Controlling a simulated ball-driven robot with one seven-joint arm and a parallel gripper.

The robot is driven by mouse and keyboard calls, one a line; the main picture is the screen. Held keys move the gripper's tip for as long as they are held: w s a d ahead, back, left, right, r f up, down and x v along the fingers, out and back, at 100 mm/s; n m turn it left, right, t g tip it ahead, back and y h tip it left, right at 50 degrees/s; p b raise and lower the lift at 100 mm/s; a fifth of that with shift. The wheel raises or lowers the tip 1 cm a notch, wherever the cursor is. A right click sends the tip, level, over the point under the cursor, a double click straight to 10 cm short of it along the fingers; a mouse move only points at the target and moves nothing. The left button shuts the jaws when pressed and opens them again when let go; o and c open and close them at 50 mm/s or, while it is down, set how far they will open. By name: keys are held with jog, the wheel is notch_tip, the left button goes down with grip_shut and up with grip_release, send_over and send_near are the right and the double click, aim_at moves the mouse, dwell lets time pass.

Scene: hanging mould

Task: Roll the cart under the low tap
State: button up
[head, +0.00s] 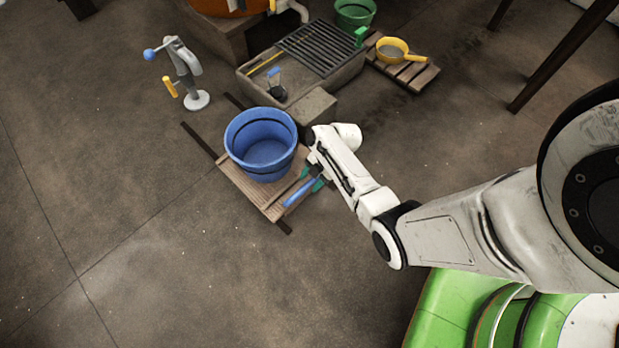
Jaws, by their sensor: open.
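The cart (243,187) is a low slatted wooden platform in the middle of the head view. A blue bucket (262,145) stands on it, and no water shows clearly inside. A blue handle (299,193) sticks up at the cart's right front side. My gripper (312,180), with teal fingertips, is open close by the handle; I cannot tell whether it touches. A white bent spout (293,10) shows at the top edge by an orange vessel. A grey stand (186,73) with a blue knob and an orange lever is at upper left. I cannot tell which is the low tap.
Dark rails (199,141) run along the cart toward the upper left. A stone trough (310,77) with a grate stands behind the cart. A green bucket (354,14) and a yellow pan (395,50) are at upper right. The floor at left is clear.

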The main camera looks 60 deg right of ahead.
jog(key=shift+x, duration=0.8)
grip_shut()
